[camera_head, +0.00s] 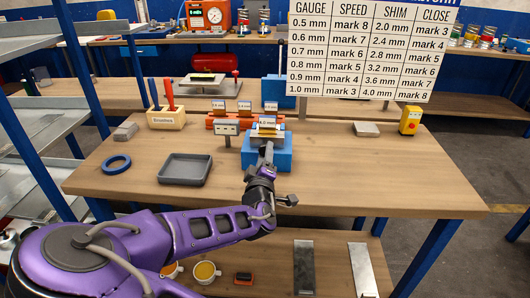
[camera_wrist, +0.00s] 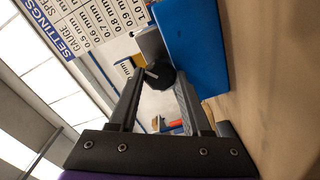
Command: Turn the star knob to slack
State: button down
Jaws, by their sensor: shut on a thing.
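The star knob (camera_wrist: 158,76) is black with a pale pointer line and shows in the wrist view between the tips of my gripper (camera_wrist: 160,82). The two fingers are closed on it from both sides. The blue machine body (camera_wrist: 195,45) is right beside the knob. In the head view this blue machine (camera_head: 281,158) stands on the workbench, and my gripper (camera_head: 266,160) reaches up to its front. The knob is hidden there behind my gripper. The scale marks around the knob are not readable.
A settings board (camera_head: 374,50) hangs above the bench. The bench (camera_head: 380,175) also holds a grey tray (camera_head: 185,169), a blue ring (camera_head: 117,165), a brush box (camera_head: 166,118), a small grey sign (camera_head: 226,128) and a yellow box with a red button (camera_head: 410,121). The bench's right half is mostly clear.

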jog(key=shift+r+n+p, duration=0.1)
jog(key=shift+n+p, duration=0.3)
jog(key=shift+n, duration=1.9)
jog(key=shift+c, duration=1.7)
grip_release()
